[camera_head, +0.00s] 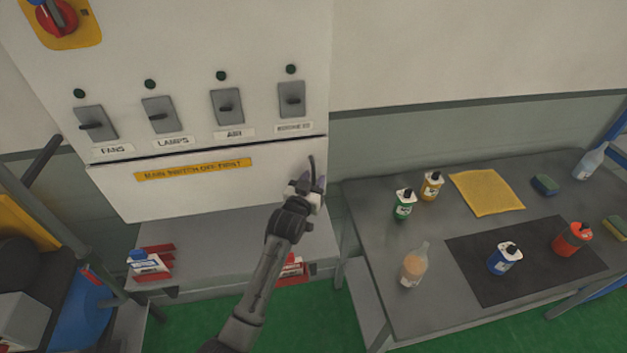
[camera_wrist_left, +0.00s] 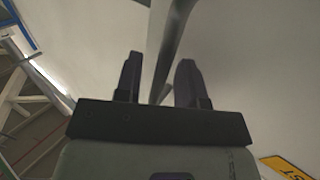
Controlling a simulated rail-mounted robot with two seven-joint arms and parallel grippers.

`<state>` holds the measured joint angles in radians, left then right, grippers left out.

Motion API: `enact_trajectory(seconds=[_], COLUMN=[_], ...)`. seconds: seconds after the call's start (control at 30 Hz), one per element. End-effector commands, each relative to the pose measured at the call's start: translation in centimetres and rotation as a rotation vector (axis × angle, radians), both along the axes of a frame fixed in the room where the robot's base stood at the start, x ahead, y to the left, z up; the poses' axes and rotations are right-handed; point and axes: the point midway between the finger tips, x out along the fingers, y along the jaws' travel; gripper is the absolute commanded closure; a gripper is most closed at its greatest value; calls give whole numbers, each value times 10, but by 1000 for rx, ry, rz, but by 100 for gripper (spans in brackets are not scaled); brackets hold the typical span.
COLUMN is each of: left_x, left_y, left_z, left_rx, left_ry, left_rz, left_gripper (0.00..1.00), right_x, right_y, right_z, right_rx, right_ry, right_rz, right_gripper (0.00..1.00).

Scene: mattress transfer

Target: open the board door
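The white board (camera_head: 220,40) hangs on the wall at the upper left of the head view. Its lower panel, the door (camera_head: 200,195), looks shut below a dark seam and bears a yellow warning label (camera_head: 193,170). A dark handle (camera_head: 311,164) stands at the door's right side. My left gripper (camera_head: 308,186) is at this handle. In the left wrist view its two fingers are apart, with the grey handle bar (camera_wrist_left: 166,55) running between them and gaps visible beside it. My right gripper is not in view.
A red rotary switch (camera_head: 55,17) on a yellow plate and several lever switches are above the door. A grey shelf (camera_head: 220,235) with red holders lies below. A table (camera_head: 370,215) with bottles, a yellow cloth (camera_head: 487,190) and a dark mat (camera_head: 465,262) stands to the right.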

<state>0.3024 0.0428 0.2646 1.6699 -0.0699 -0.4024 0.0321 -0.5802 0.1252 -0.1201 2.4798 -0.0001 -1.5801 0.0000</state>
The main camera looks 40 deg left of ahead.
Motion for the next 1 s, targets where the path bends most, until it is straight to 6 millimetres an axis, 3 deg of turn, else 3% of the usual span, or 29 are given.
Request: enact_trajectory(seconds=[0.3,0.7,1.0], left_x=[1,1,1], left_y=[1,1,0], left_z=[0,0,0], left_rx=[0,0,0], left_ry=[-1,0,0], left_rz=[0,0,0], left_gripper=[64,100,100], right_x=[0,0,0], right_y=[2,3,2], right_z=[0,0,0], right_rx=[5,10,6], right_ry=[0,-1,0], right_rz=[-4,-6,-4], right_gripper=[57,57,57])
